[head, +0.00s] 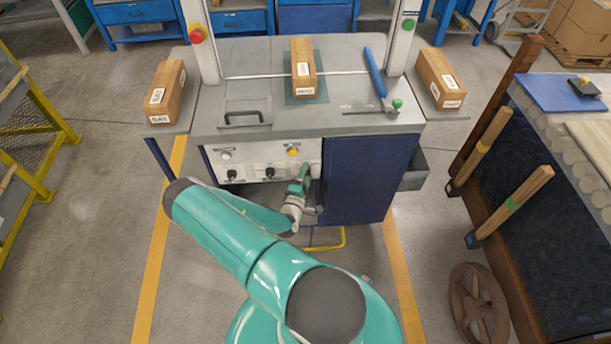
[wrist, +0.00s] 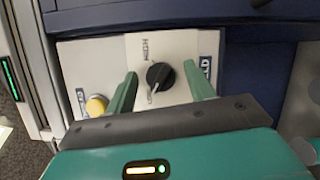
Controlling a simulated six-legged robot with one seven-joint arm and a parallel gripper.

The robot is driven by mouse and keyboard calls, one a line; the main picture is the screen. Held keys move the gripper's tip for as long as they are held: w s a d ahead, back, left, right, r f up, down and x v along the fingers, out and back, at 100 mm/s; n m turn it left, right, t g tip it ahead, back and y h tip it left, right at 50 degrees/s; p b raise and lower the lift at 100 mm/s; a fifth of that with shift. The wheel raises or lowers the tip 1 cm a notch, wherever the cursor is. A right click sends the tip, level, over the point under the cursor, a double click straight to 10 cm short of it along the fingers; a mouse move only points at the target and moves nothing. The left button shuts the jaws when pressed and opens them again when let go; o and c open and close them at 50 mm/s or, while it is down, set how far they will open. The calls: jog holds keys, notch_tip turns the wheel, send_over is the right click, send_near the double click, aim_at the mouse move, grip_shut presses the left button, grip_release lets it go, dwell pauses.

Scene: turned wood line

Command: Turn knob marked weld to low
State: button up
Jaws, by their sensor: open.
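In the wrist view a black knob (wrist: 159,77) with a white pointer sits on a pale panel (wrist: 183,45). Its pointer is aimed down and slightly left. A scale word beside it (wrist: 145,49) looks like HIGH. A blue-framed label (wrist: 206,67) is partly covered by a finger, and I cannot read it surely. My gripper (wrist: 160,70) is open, its green fingers on either side of the knob; contact is not clear. In the head view my gripper (head: 302,180) is at the right part of the cabinet's control panel (head: 247,158), hiding some of it.
The panel also has two black knobs, left (head: 231,174) and middle (head: 269,173), and a yellow button (head: 292,151), seen in the wrist view too (wrist: 96,105). The tabletop (head: 345,90) juts above. A yellow floor rail (head: 328,246) is below; a dark blue cabinet side (head: 365,180) is right.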

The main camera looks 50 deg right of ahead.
jog(key=r+v, duration=0.1)
jog(key=v, duration=1.2)
jog(key=shift+a+f, duration=0.45)
